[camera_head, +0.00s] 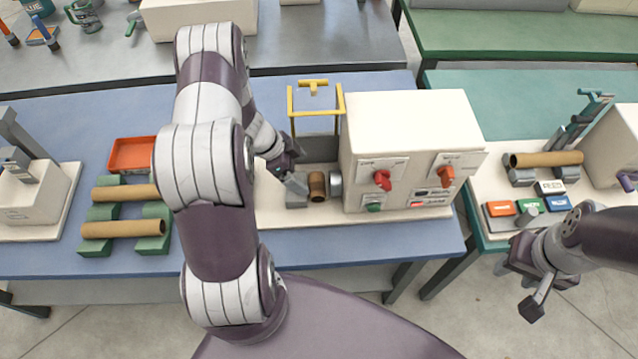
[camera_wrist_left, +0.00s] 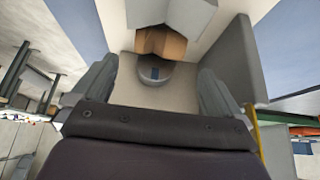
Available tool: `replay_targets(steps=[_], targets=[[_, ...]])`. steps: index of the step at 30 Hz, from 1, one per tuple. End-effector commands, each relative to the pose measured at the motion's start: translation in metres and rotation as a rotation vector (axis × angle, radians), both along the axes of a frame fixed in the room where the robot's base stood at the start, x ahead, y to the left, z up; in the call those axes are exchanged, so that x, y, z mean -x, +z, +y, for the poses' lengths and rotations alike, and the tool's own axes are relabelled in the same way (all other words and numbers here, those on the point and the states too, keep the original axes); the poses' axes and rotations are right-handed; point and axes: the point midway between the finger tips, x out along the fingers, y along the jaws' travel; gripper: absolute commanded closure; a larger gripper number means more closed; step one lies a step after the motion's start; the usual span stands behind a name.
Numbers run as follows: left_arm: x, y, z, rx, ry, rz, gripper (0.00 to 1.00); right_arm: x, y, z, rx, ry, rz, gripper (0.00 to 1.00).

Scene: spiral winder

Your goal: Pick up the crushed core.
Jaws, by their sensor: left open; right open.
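The crushed core (camera_head: 317,186) is a short brown tube seated between two grey chucks of the winder (camera_head: 400,150). In the left wrist view the core (camera_wrist_left: 162,43) looks creased, with a grey round part just below it in the picture. My left gripper (camera_head: 292,177) is open and empty, beside the left end of the core and partly hidden by my arm. Its fingers (camera_wrist_left: 155,88) are spread in the wrist view, and the core lies beyond them, not between them. My right gripper (camera_head: 518,287) is open and empty at the lower right, away from the core.
A yellow-framed guard (camera_head: 315,100) stands up behind the core. Brown cores (camera_head: 122,229) rest on green cradles at the left, near an orange tray (camera_head: 133,154). Another core (camera_head: 546,158) lies on the right bench.

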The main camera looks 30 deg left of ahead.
Motion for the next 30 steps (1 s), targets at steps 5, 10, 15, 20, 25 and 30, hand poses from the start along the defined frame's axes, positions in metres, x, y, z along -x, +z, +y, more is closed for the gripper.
replay_targets(steps=[5, 10, 15, 20, 25, 30], targets=[[-0.008, -0.024, -0.012, -0.001, -0.002, 0.000, 0.00, 0.000, 0.000, 0.000, 0.000, 0.000, 0.000, 0.57], [-0.016, -0.043, -0.028, -0.002, -0.002, 0.001, 0.00, 0.000, 0.008, 0.000, 0.000, 0.000, 0.000, 0.57], [-0.024, -0.067, -0.039, -0.003, -0.001, -0.001, 0.00, 0.000, 0.010, 0.000, 0.000, 0.000, 0.000, 0.57], [-0.025, -0.070, -0.040, -0.003, 0.001, -0.002, 0.00, 0.000, 0.010, 0.000, 0.000, 0.000, 0.000, 0.57], [-0.025, -0.069, -0.040, -0.003, 0.001, -0.002, 0.29, 0.000, 0.009, 0.000, 0.000, 0.000, 0.000, 0.57], [-0.025, -0.069, -0.040, -0.003, 0.001, -0.002, 0.46, 0.000, 0.009, 0.000, 0.000, 0.000, 0.000, 0.57]])
